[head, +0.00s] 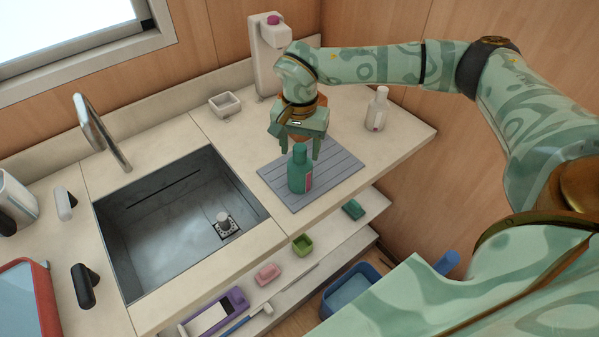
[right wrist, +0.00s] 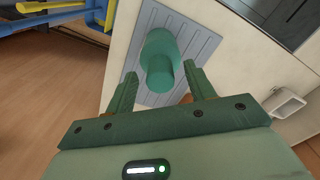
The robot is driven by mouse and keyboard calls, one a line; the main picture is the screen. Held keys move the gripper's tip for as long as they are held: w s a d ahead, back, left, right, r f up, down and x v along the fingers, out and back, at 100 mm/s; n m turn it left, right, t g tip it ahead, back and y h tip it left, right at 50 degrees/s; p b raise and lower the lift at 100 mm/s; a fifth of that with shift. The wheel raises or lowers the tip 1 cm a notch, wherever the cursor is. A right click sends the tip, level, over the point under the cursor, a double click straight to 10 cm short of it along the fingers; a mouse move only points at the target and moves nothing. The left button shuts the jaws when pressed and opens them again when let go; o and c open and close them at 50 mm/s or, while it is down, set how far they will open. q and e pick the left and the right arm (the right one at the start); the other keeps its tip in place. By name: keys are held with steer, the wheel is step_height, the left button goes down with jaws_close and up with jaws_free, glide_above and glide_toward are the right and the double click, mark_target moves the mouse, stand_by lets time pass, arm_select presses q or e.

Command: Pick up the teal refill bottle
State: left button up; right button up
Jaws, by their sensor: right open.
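The teal refill bottle (head: 299,172) stands upright on a grey ribbed mat (head: 338,172) on the counter, right of the sink. It has a pink label on its side. My right gripper (head: 297,147) is just above and behind the bottle in the head view, with its fingers pointing down. In the right wrist view the bottle (right wrist: 161,62) shows beyond the fingertips, roughly in line with the gap between them. The right gripper (right wrist: 163,84) is open, with nothing held in it. My left gripper is in neither view.
A sink basin (head: 180,225) lies left of the mat. A white bottle (head: 377,109) stands at the back right of the counter, and a white dispenser (head: 267,55) at the back. A small white dish (head: 225,104) sits behind the sink. Shelves with small items (head: 268,273) are below the counter.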

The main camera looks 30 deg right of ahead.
step_height(320, 180, down, 2)
steer(key=shift+f, duration=0.1)
jaws_close()
